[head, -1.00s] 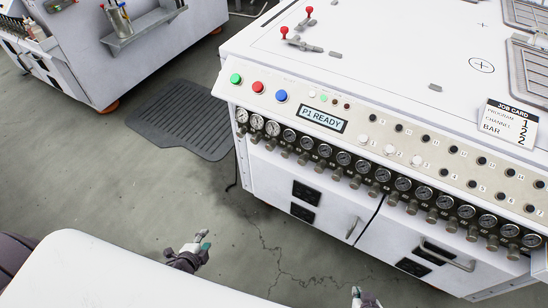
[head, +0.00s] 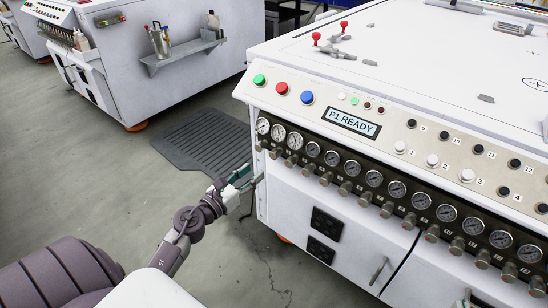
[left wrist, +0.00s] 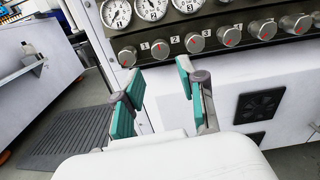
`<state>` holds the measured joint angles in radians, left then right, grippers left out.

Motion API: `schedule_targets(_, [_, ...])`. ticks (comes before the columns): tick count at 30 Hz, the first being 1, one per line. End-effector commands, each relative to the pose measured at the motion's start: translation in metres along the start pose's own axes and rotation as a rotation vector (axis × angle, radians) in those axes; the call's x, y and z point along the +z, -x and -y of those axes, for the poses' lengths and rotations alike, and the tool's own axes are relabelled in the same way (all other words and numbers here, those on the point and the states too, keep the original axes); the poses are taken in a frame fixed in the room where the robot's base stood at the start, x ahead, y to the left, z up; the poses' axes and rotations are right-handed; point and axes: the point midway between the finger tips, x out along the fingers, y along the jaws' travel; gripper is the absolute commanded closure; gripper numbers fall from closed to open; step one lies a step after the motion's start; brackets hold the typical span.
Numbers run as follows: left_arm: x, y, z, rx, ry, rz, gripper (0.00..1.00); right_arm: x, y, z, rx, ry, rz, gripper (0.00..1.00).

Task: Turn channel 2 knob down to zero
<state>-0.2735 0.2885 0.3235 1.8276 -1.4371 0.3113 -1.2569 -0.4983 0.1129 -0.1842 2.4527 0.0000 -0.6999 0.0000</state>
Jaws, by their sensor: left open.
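A row of silver knobs with red pointer marks runs along the gantry's dark front strip. In the left wrist view, tag 2 (left wrist: 175,40) sits between the second knob (left wrist: 160,48) and the third knob (left wrist: 194,42) from the left. I cannot tell for certain which of these the tag names. The row also shows in the head view, with the second knob (head: 275,153) near its left end. My left gripper (head: 246,180) is open and empty, below and short of the row's left end. Its teal fingers (left wrist: 160,85) point toward the knobs without touching.
Round gauges (head: 333,158) line the strip above the knobs. Green, red and blue buttons (head: 282,89) and a "P1 READY" display (head: 351,122) are above them. Door handles (head: 378,270) stick out below. A dark floor mat (head: 205,140) lies left of the gantry.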

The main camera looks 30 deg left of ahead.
Motion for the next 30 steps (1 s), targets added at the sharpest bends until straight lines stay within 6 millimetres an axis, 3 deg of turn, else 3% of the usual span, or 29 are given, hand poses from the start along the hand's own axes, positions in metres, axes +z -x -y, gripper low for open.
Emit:
schedule_targets(6, [0.001, -0.05, 0.0, -0.001, 0.003, 0.002, 0.59, 0.013, 0.003, -0.002, 0.004, 0.0, 0.071, 1.0])
schedule_targets(12, [0.0, -0.082, 0.0, 0.0, 0.005, 0.001, 0.59, 0.01, 0.001, -0.001, 0.003, 0.0, 0.051, 1.0])
schedule_targets(18, [-0.001, -0.095, 0.0, 0.001, 0.005, -0.001, 0.59, 0.005, 0.0, -0.001, 0.002, 0.0, 0.025, 1.0])
schedule_targets(26, [-0.001, -0.097, 0.0, 0.0, 0.004, -0.001, 0.59, 0.004, 0.0, -0.001, 0.001, 0.0, 0.018, 1.0])
schedule_targets(30, [-0.001, -0.097, 0.0, 0.0, 0.004, -0.001, 0.78, 0.004, 0.0, -0.001, 0.001, 0.0, 0.018, 1.0])
